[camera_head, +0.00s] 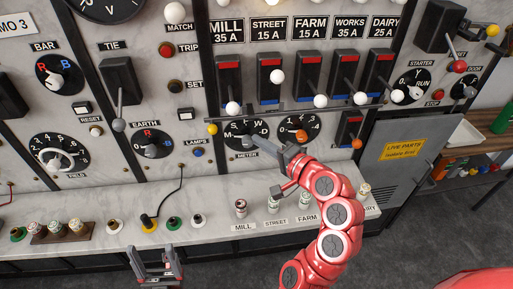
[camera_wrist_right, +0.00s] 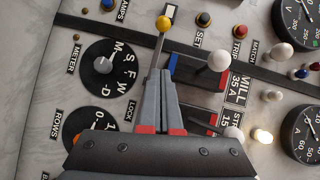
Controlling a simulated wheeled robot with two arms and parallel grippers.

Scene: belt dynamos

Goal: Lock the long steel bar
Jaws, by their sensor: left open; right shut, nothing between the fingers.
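The long steel bar (camera_head: 290,112) runs sideways across the panel just below the row of feeder switches. A yellow knob (camera_head: 212,129) sits at its left end. In the right wrist view, the yellow knob (camera_wrist_right: 163,22) and a short rod show beyond the fingertips; the rest of the bar is hidden behind the fingers. The LOCK label (camera_wrist_right: 130,110) is beside the fingers. My right gripper (camera_head: 285,152) is shut and empty, in front of the panel between the METER and ROWS dials; its fingers (camera_wrist_right: 160,78) point towards the knob. My left gripper (camera_head: 158,255) is open and empty, low at the front.
Feeder switches with white-ball handles (camera_head: 320,101) stick out around the bar. An orange-knobbed switch (camera_head: 356,144) is to the right, beside a grey cabinet (camera_head: 400,155). A shelf (camera_head: 225,210) with several small plugs runs below. Floor is free at the front.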

